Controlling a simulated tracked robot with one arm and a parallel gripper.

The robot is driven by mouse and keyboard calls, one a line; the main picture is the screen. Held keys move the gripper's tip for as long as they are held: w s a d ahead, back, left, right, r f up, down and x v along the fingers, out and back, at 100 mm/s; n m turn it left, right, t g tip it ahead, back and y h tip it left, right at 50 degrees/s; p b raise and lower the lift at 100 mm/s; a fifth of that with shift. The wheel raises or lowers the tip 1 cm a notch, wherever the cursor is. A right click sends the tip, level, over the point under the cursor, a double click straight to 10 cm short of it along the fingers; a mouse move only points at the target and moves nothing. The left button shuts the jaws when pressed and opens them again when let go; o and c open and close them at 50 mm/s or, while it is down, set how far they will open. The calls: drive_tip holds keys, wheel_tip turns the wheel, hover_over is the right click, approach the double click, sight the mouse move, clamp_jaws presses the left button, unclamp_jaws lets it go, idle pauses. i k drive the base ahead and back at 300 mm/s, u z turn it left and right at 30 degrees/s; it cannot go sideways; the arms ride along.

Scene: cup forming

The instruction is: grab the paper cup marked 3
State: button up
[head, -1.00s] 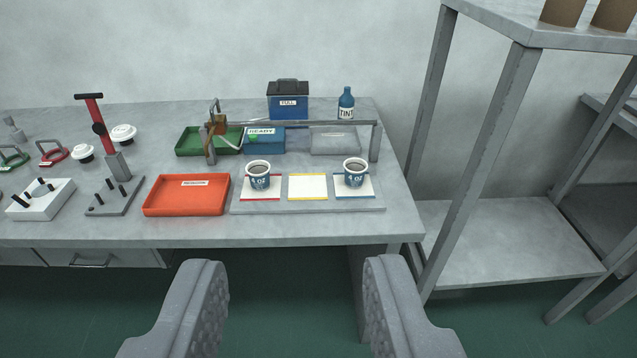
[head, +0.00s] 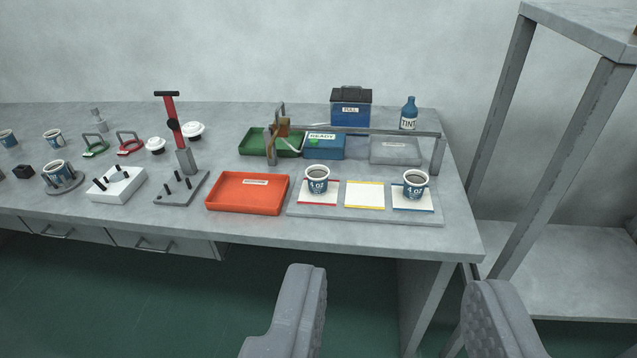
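My gripper (head: 394,290) is open and empty, in front of the bench and below its top in the picture. No cup shows a 3 that I can read. A blue-and-white paper cup (head: 317,181) stands on the red-edged card, and another (head: 415,185) stands on the blue-edged card; both have "oz" print. At the far left, one cup (head: 57,171) stands on a round grey base. Two more cups, one (head: 53,138) behind it and one (head: 7,139) at the picture's left edge, have marks too small to read.
An orange tray (head: 247,207), a peg plate (head: 181,188), a white peg block (head: 117,184) and a red-handled tool (head: 170,120) stand on the grey bench (head: 330,235). A low rail (head: 365,131) crosses behind the cards. A metal shelf frame (head: 505,95) rises at right.

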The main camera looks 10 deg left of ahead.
sight(317, 175)
drive_tip(key=z, duration=2.4)
drive_tip(key=k, duration=1.3)
drive_tip(key=u, duration=1.35)
drive_tip(key=i, duration=1.65)
drive_tip(key=z, duration=0.05)
